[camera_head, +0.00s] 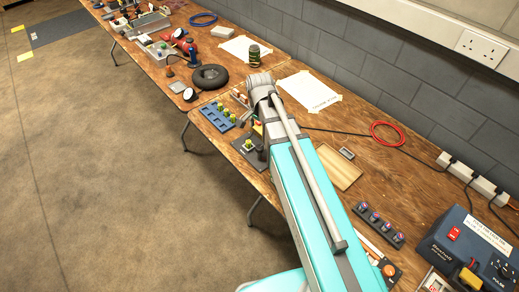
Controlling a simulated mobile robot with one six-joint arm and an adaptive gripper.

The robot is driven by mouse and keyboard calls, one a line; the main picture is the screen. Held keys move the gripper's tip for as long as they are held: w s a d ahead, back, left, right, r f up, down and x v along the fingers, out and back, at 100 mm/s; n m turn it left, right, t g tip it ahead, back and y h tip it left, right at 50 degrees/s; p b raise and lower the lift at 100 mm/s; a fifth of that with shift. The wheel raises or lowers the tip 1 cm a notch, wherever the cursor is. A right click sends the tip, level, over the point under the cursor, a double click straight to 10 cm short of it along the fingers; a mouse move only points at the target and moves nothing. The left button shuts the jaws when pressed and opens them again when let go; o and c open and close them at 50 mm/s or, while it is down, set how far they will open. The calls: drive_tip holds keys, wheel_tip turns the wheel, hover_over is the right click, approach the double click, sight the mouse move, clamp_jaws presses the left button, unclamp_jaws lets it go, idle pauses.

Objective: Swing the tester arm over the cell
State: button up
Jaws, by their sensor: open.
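My teal arm reaches from the bottom of the head view to a grey joint over the bench. My gripper does not show; the arm hides that part of the bench. A dark plate (243,152) with a small yellow-green part lies left of my arm, partly covered by it. It may be the tester, but I cannot make out its swing arm or a cell in it. A dark rack (379,226) holds several round cells with blue and red tops, right of my arm. A blue rack (218,118) holds several yellow-green pieces.
A blue charger box (458,246) stands at the bottom right, near white plugs (460,168) and a red cable loop (387,133). A wooden board (336,168), paper sheet (309,91), can (254,55) and black tyre (210,77) lie along the bench. A block wall closes the back.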

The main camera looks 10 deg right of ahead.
sight(260, 147)
drive_tip(key=shift+f+b, duration=4.9)
drive_tip(key=shift+f, duration=0.25)
clamp_jaws()
